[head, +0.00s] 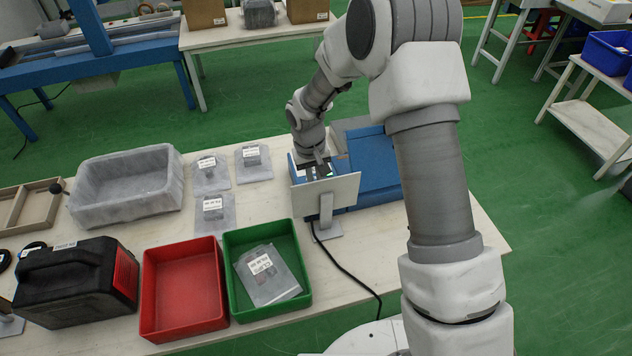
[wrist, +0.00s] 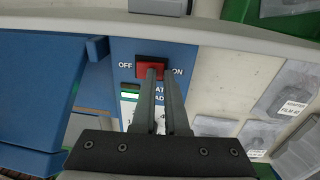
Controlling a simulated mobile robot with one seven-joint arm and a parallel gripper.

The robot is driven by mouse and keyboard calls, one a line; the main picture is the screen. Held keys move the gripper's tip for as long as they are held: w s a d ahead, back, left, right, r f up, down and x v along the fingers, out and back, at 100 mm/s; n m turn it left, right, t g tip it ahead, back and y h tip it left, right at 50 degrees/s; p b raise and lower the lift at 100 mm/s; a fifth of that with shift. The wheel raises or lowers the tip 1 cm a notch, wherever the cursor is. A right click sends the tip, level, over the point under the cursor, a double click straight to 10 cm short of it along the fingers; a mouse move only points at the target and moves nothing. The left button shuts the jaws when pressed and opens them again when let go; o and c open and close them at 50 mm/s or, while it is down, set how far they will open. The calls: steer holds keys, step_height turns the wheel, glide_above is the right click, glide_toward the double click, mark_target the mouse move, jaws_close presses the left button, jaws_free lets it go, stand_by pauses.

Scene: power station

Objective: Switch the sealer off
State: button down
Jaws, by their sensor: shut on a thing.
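The sealer (head: 373,165) is a blue machine on the table, right of centre in the head view. In the wrist view its blue panel (wrist: 122,55) carries a red switch (wrist: 150,60) in a dark frame, with OFF at its left and ON at its right. My gripper (wrist: 159,72) has its two fingers close together on the red switch, covering its lower part. Which way the switch is tipped I cannot tell. Left of the fingers, a green lamp (wrist: 130,95) looks lit under a dark one. In the head view my gripper (head: 319,160) is at the sealer's left end, partly hidden.
A pale plate on a stand (head: 325,198) stands right in front of the sealer. A black cable (head: 345,270) runs to the table's front edge. A green tray (head: 240,295) with a bag, a red tray (head: 185,300) and several flat bags lie to the left.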

steer(key=shift+s+d+f, duration=0.1)
steer(key=shift+s+f, duration=0.2)
steer(key=shift+f, duration=0.35)
steer(key=shift+w+d+r, duration=0.15)
steer(key=shift+w+d, duration=0.1)
steer(key=shift+d, duration=0.55)
steer(key=shift+r+p, duration=0.2)
steer(key=shift+p, duration=0.1)
step_height(320, 180, up, 15)
steer(key=a+p, duration=0.2)
steer(key=shift+a+f, duration=0.15)
steer(key=shift+a, duration=0.25)
steer(key=shift+s, duration=0.1)
